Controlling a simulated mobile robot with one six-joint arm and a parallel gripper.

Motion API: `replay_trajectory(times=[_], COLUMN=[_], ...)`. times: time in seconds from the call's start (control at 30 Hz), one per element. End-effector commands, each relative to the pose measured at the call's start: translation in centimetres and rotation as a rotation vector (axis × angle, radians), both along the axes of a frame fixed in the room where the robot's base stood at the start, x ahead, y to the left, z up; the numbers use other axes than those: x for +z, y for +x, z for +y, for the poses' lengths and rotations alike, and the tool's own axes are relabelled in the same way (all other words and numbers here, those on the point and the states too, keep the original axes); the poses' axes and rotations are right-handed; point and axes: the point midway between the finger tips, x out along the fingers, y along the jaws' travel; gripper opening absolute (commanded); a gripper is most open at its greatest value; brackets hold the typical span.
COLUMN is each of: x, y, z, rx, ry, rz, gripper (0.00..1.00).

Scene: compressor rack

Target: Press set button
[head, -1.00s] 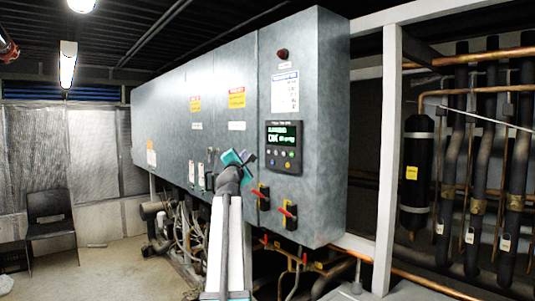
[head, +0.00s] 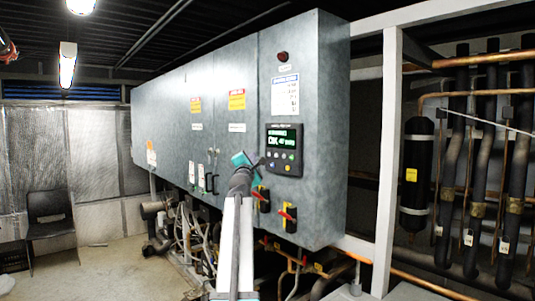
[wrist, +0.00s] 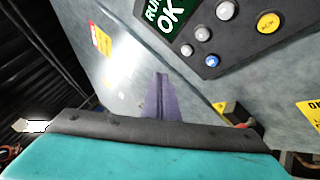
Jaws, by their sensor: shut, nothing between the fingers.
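A dark control panel (head: 284,150) with a lit green display is on the front of the grey cabinet, below a white notice. Small round buttons sit under the display. In the wrist view the display (wrist: 167,14) shows "OK", with several grey buttons (wrist: 203,33), a yellow button (wrist: 268,23) and a blue button (wrist: 211,60) beside it. I cannot read which one is the set button. My gripper (head: 258,161) is shut and empty, just left of the panel's lower left corner. Its shut fingers (wrist: 162,98) point toward the cabinet face, apart from the buttons.
Two red-handled switches on yellow plates (head: 288,218) are below the panel. A red lamp (head: 282,56) is above it. A white frame post (head: 390,150) and pipes stand to the right. A chair (head: 50,222) is far left, with open floor before it.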

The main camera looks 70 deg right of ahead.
Motion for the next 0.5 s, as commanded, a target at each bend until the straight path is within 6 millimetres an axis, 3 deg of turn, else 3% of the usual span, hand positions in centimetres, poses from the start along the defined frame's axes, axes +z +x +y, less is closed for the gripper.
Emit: replay_trajectory(times=[0.5], x=[0.2], y=[-2.3], z=[-3.6], rx=[0.000], ry=[0.000], rz=[0.000], gripper=[0.00])
